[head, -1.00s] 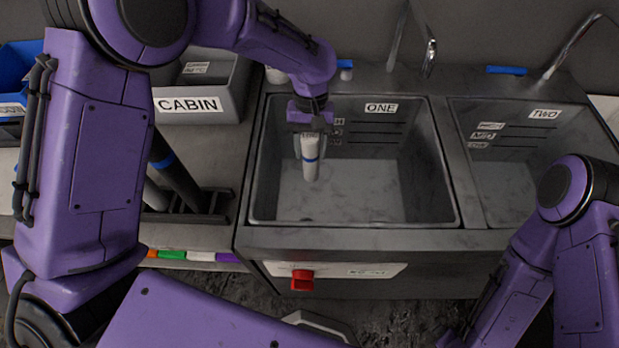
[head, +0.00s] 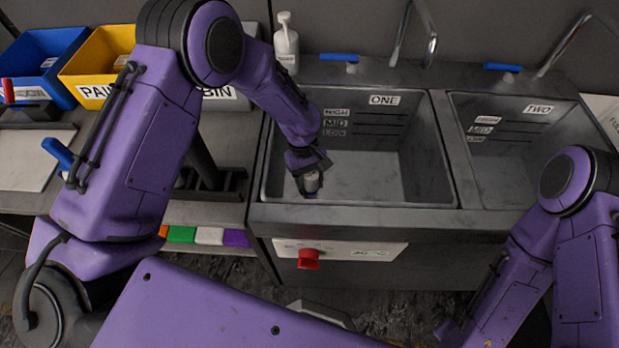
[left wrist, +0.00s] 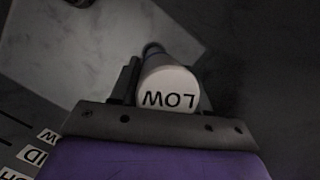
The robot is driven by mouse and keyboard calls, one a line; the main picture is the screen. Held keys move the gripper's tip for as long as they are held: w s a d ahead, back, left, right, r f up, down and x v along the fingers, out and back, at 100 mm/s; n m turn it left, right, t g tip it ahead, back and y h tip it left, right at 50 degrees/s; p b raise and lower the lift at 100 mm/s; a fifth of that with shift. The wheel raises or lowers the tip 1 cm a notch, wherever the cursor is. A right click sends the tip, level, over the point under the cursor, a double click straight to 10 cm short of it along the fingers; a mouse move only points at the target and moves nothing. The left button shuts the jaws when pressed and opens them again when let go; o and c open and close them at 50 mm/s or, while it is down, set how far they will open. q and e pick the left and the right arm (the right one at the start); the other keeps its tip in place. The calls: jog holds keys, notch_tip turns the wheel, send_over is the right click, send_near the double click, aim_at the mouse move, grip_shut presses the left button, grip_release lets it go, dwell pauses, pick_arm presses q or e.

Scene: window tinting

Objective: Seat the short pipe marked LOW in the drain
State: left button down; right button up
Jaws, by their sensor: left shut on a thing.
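The short pipe (head: 311,182) is white and is gripped by my left gripper (head: 309,186), low inside the left sink, ONE (head: 448,190), near its front left corner. In the left wrist view its round end cap (left wrist: 168,92) reads LOW, upside down, between the dark fingers. My left gripper is shut on it. The drain is not visible in the head view; the gripper and pipe cover that part of the floor. I cannot tell whether the pipe's lower end touches the drain. My right arm shows at the right, but its gripper is out of view.
Sink ONE has HIGH, MID and LOW marks on its back wall. Sink TWO (head: 534,110) is to the right. A red knob (head: 308,259) is on the front panel. A soap bottle (head: 286,45), a blue tap lever (head: 339,57) and a faucet (head: 431,48) stand behind.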

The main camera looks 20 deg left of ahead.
pick_arm(q)
jog(key=shift+f+b, duration=1)
jog(key=shift+f, duration=1.3)
jog(key=shift+w, duration=0.1)
pick_arm(e)
notch_tip(320, 180, down, 3)
jog(key=shift+w+r, duration=0.1)
jog(key=shift+r, duration=0.1)
pick_arm(q)
jog(key=shift+r, duration=0.1)
pick_arm(e)
jog(key=shift+r, duration=0.1)
pick_arm(q)
jog(key=shift+p, duration=0.35)
pick_arm(e)
jog(key=shift+r, duration=0.2)
jog(key=shift+r, duration=0.3)
pick_arm(q)
jog(key=shift+p, duration=0.35)
pick_arm(e)
jog(key=shift+r, duration=0.15)
